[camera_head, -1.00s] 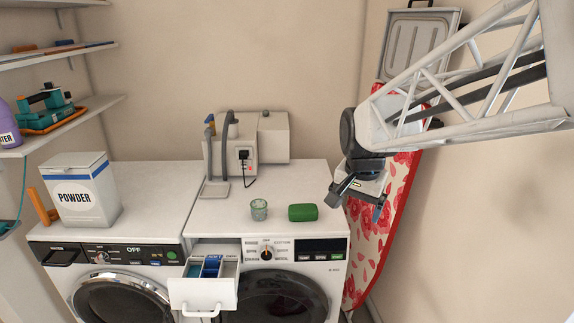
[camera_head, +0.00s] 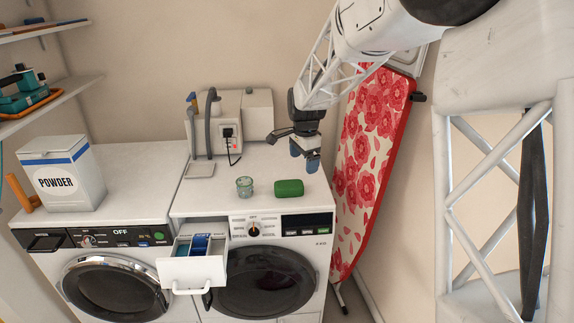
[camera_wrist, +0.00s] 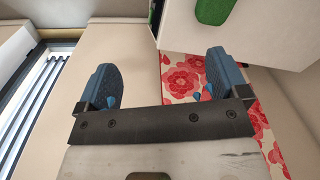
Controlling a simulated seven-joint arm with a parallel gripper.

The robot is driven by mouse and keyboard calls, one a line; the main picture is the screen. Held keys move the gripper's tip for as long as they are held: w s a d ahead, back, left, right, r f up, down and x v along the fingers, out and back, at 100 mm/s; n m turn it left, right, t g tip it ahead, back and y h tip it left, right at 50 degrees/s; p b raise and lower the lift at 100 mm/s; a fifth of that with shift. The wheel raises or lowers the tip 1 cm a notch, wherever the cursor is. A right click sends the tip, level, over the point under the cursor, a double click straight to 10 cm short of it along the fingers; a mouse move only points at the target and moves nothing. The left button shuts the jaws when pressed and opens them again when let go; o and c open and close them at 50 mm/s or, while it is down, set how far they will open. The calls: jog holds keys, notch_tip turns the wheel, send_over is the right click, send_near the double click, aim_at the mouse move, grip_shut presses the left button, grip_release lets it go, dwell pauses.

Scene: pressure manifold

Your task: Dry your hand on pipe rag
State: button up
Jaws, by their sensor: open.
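My gripper (camera_head: 305,163) is in the upper right of the head view, above the back right part of the right washer's top. It is open, with blue fingertips set apart. In the wrist view my gripper (camera_wrist: 160,82) has nothing between its fingers. I cannot make out a rag on a pipe in either view. A grey hose or pipe (camera_head: 211,120) rises at the left of a white unit (camera_head: 257,112) at the back of the washer top.
A green block (camera_head: 289,187) and a small glass (camera_head: 245,187) stand on the right washer (camera_head: 215,205). Its drawer (camera_head: 192,272) is pulled out. A powder box (camera_head: 62,175) stands on the left washer. A floral ironing board (camera_head: 367,150) leans at the right wall.

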aim_at(289, 184)
jog(key=w+a+f+m, duration=0.1)
jog(key=w+f, duration=0.2)
jog(key=w, duration=0.1)
jog(key=w+a+f+m, duration=0.1)
jog(key=w+f, duration=0.3)
jog(key=w+a+f+m, duration=0.1)
jog(key=w+f+m, duration=0.1)
jog(key=w+f, duration=0.1)
jog(key=shift+w+a+f+g, duration=0.2)
jog(key=shift+w+f+g, duration=0.1)
jog(key=shift+w, duration=0.1)
jog(key=shift+f, duration=0.1)
jog(key=shift+f, duration=3.75)
jog(key=c, duration=1)
